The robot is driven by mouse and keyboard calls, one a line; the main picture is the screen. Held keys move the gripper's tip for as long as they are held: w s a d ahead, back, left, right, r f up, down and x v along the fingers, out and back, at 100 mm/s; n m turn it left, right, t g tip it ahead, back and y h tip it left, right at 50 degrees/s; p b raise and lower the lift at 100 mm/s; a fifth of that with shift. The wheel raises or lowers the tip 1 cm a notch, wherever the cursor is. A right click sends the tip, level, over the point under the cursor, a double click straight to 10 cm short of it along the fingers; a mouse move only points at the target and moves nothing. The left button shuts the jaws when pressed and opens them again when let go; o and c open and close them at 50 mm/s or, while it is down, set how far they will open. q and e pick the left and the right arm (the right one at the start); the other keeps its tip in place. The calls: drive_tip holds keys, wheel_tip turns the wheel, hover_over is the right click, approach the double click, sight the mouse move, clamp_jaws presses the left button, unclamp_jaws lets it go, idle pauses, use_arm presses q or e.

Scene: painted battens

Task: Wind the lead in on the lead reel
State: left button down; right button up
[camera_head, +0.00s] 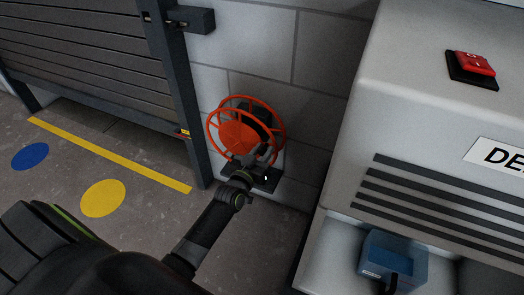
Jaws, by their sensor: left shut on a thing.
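The lead reel (238,135) is an orange spoked wheel with a solid orange disc, mounted low against the grey block wall. A dark bracket or base shows under and behind it. My left gripper (262,157) is at the reel's lower right side, at the end of my arm reaching up from the bottom. It is shut on a part of the reel, probably its handle, which the gripper mostly hides. I cannot make out the lead. My right gripper is not in view.
A slatted gate with a dark post (180,100) stands left of the reel. A large grey cabinet (400,100) with a red switch (474,64) and vent slots is close on the right. A blue box (394,257) sits below it. The floor has a yellow line (110,154).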

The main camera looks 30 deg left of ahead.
use_arm(q)
drive_tip(key=a+f+m+y, duration=0.1)
drive_tip(key=a+f+m, duration=0.7)
drive_tip(key=m, duration=1)
drive_tip(key=shift+s+f+g+b, duration=0.2)
drive_tip(key=shift+f+g+b, duration=0.15)
drive_tip(key=shift+f, duration=1.9)
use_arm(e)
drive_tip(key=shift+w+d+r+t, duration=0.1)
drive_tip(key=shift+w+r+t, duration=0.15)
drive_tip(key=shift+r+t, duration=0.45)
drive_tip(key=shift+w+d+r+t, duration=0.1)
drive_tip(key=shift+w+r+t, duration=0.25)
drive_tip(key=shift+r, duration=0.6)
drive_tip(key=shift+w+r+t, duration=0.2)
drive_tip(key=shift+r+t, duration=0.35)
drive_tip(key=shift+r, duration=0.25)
use_arm(q)
drive_tip(key=shift+a+m, duration=0.1)
drive_tip(key=shift+m, duration=0.2)
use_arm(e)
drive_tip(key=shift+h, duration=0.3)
